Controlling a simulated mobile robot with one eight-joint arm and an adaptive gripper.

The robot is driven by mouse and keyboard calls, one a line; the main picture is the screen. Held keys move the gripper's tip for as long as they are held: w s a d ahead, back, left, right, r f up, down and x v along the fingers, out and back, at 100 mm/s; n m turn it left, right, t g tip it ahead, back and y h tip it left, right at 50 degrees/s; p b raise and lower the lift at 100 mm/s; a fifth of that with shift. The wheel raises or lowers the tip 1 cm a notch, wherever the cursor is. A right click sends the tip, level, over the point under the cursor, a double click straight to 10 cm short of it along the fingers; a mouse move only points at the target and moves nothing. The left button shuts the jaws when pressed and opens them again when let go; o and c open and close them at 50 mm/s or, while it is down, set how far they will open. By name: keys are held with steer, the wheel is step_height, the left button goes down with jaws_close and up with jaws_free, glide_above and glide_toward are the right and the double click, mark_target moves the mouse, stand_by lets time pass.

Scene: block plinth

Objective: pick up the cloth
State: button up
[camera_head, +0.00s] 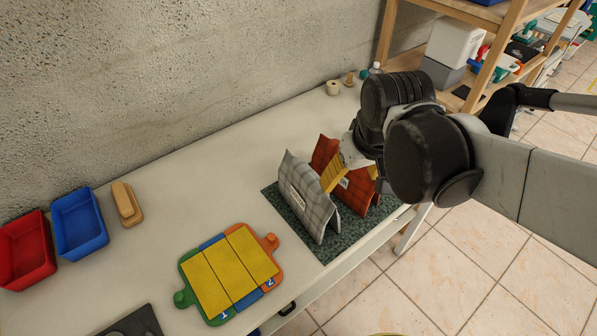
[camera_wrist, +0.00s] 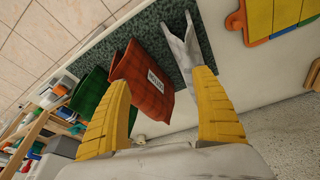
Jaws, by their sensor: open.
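Several folded cloths stand tent-like on a dark green speckled mat (camera_head: 285,207). The grey cloth (camera_wrist: 180,48) is beyond the right finger, and a green cloth (camera_wrist: 90,95) is beyond the left one. I cannot tell whether a finger touches any cloth.
A board with yellow panels (camera_head: 230,272) lies left of the mat. Red (camera_head: 25,250) and blue (camera_head: 78,222) bins and a wooden brush (camera_head: 126,204) stand by the wall. Small items sit at the far end, near a wooden shelf (camera_head: 512,20). The middle of the counter is clear.

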mark_target(312, 173)
steer(key=w+a+n+g+p, duration=0.1)
steer(key=a+p, duration=0.1)
steer(key=w+a+n+g+p, duration=0.1)
steer(key=w+a+p, duration=0.1)
steer(key=w+a+g+p, duration=0.1)
steer(key=w+a, duration=0.1)
steer(key=a, duration=0.1)
steer(key=shift+f+n+h+p, duration=0.25)
steer(key=shift+n+h+p, duration=0.05)
steer(key=shift+n+p, duration=0.1)
steer(key=shift+a+f+g, duration=0.2)
steer(key=shift+f+g, duration=0.1)
step_height(312, 173, down, 6)
steer(key=shift+a+f+b, duration=0.1)
steer(key=shift+b, duration=0.95)
steer(key=f, duration=0.1)
steer(key=f+b, duration=0.1)
steer(key=f, duration=0.1)
steer(key=f+b, duration=0.1)
steer(key=shift+w+a+f, duration=0.1)
steer(key=shift+a+f, duration=0.15)
steer(key=shift+f, duration=0.15)
steer(key=shift+r, duration=0.1)
steer(key=c, duration=1.3)
